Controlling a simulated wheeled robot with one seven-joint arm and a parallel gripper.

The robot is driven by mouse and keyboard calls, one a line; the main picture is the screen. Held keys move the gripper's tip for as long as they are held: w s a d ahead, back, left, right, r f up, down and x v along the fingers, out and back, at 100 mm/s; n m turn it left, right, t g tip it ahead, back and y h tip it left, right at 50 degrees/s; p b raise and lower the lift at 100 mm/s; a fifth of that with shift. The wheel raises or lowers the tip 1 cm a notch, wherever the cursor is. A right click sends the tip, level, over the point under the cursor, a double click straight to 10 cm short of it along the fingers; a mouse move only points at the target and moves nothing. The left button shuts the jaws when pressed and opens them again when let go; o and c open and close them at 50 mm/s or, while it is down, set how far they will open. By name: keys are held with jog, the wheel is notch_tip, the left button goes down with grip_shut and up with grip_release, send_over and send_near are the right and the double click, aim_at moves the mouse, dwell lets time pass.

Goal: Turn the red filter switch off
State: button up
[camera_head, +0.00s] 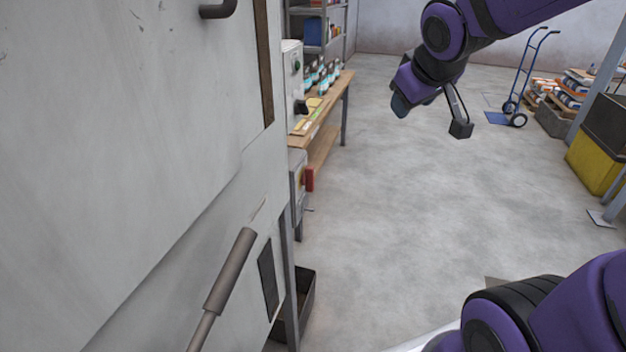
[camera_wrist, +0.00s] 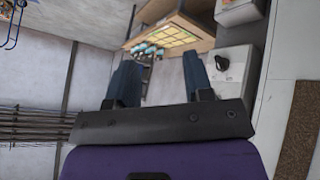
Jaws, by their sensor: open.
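A red switch handle (camera_head: 309,180) shows at the side of a small grey box with a yellow plate (camera_head: 300,178), below the bench top at the left. The handle looks upright, but it is small and I cannot tell its exact position. My gripper (camera_head: 402,108) hangs in the air to the right of the box and higher in the picture, well apart from it. In the wrist view my gripper (camera_wrist: 160,74) shows two spread fingers with nothing between them. The red switch does not show clearly in the wrist view.
A pale box with a black knob (camera_head: 300,106) stands above the switch; the knob also shows in the wrist view (camera_wrist: 222,62). A wooden bench (camera_head: 343,92) holds several bottles. A large grey panel (camera_head: 120,140) fills the left.

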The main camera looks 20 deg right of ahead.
jog(key=w+d+f+n+t+y, duration=0.1)
jog(key=w+f, duration=0.2)
jog(key=w, duration=0.2)
jog(key=w+d+f+n, duration=0.1)
jog(key=w+f+n, duration=0.15)
jog(key=w, duration=0.25)
jog(key=n+t+y, duration=0.2)
jog(key=n+y, duration=0.3)
jog(key=y, duration=0.4)
send_near(313, 191)
jog(key=w+d+r, duration=0.5)
jog(key=s+a+f+y, duration=0.1)
jog(key=s+f+y, duration=0.2)
jog(key=f+y, duration=0.35)
jog(key=shift+y, duration=0.25)
jog(key=x, duration=0.7)
jog(key=r+x, duration=0.1)
jog(key=x, duration=0.3)
jog(key=shift+s+a, duration=0.1)
jog(key=c, duration=0.5)
